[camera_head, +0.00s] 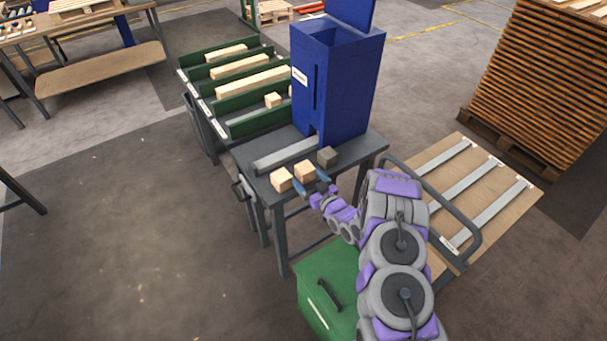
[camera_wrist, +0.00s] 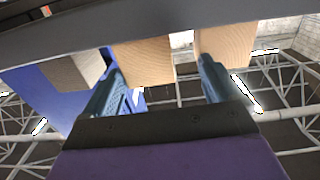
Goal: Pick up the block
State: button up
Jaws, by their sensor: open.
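Three blocks sit in a row near the front edge of the dark table (camera_head: 262,190). One is a pale wooden block (camera_head: 281,180) on the left, one a pale wooden middle block (camera_head: 305,169), and one a grey block (camera_head: 327,157) on the right. My gripper (camera_head: 309,179) is open at the front of the middle block, its blue fingers apart. In the wrist view my gripper (camera_wrist: 160,75) has the middle block (camera_wrist: 144,60) between the finger lines, nearer the left finger. The other pale block (camera_wrist: 230,42) is partly behind the right finger, and the grey block (camera_wrist: 72,72) is left.
A tall blue machine (camera_head: 345,85) stands on the table behind the blocks, with a grey rail (camera_head: 286,153) beside it. Green racks (camera_head: 240,105) with timber stand behind left. A green box (camera_head: 328,290) and a flat cart (camera_head: 450,190) flank my arm.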

aim_at(304, 167)
jog(key=shift+w+a+r, duration=0.1)
jog(key=shift+w+a, duration=0.15)
jog(key=shift+w, duration=0.1)
jog(key=shift+w+r+b, duration=0.2)
jog(key=shift+w+b, duration=0.15)
jog(key=shift+w, duration=0.2)
jog(key=shift+w+r+b, duration=0.15)
jog(key=shift+w+b, duration=0.15)
jog(key=shift+w, duration=0.25)
jog(key=shift+w+a+r, duration=0.1)
jog(key=shift+w, duration=0.8)
jog(key=shift+a, duration=0.75)
jog(key=shift+c, duration=1.1)
jog(key=shift+d, duration=0.55)
jog(key=c, duration=0.6)
jog(key=shift+c, duration=1.3)
jog(key=shift+a, duration=0.25)
jog(key=shift+a, duration=0.1)
